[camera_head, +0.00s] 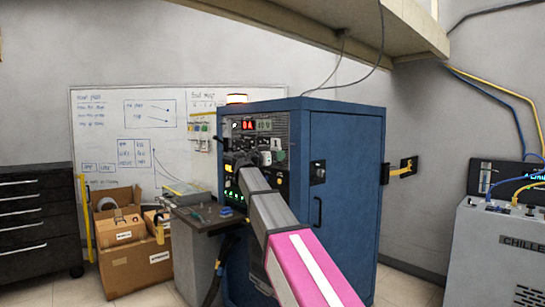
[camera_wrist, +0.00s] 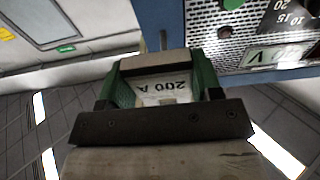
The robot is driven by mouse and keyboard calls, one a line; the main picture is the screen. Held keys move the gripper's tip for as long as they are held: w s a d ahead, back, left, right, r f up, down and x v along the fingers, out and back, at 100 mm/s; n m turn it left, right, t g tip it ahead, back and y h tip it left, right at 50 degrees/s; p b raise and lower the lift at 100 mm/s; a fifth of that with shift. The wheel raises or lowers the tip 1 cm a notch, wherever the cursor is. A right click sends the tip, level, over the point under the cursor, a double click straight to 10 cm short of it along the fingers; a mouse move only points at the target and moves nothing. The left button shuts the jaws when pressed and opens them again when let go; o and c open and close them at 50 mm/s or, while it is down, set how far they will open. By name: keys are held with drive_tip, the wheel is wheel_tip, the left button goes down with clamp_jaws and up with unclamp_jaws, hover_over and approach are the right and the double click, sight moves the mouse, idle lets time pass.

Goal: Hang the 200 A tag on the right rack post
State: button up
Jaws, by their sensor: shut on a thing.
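My gripper (camera_wrist: 163,80) is shut on the white 200 A tag (camera_wrist: 168,87), which sits between its green-sided fingers in the wrist view. The lettering appears upside down there. In the head view my arm reaches to the front panel of the blue rack cabinet (camera_head: 345,190), with my gripper (camera_head: 265,156) close to that panel. The tag is too small to tell apart there. In the wrist view a thin upright piece (camera_wrist: 163,40) stands just beyond the tag; I cannot tell whether it is the right rack post or whether it touches the tag.
The rack's perforated panel (camera_wrist: 225,47) is close at upper right in the wrist view. A small dark table (camera_head: 205,216) stands left of the cabinet, with cardboard boxes (camera_head: 135,265) beyond. Small tags (camera_head: 201,128) hang by the whiteboard (camera_head: 115,150). A chiller (camera_head: 495,250) stands right.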

sight(295, 153)
drive_tip(key=shift+f+x, duration=0.25)
drive_tip(key=shift+x, duration=1.25)
drive_tip(key=shift+f+x, duration=0.25)
drive_tip(key=shift+x, duration=1.25)
drive_tip(key=shift+f+x, duration=0.25)
drive_tip(key=shift+x, duration=1.25)
drive_tip(key=shift+f, duration=0.25)
drive_tip(key=o, duration=0.9)
drive_tip(key=shift+o, duration=0.2)
drive_tip(key=shift+a, duration=0.1)
drive_tip(key=shift+r+v, duration=0.15)
drive_tip(key=shift+v, duration=1.3)
drive_tip(key=shift+r+v, duration=0.15)
drive_tip(key=shift+v, duration=1.3)
drive_tip(key=shift+r+v, duration=0.15)
drive_tip(key=shift+v, duration=1.3)
drive_tip(key=shift+s, duration=0.1)
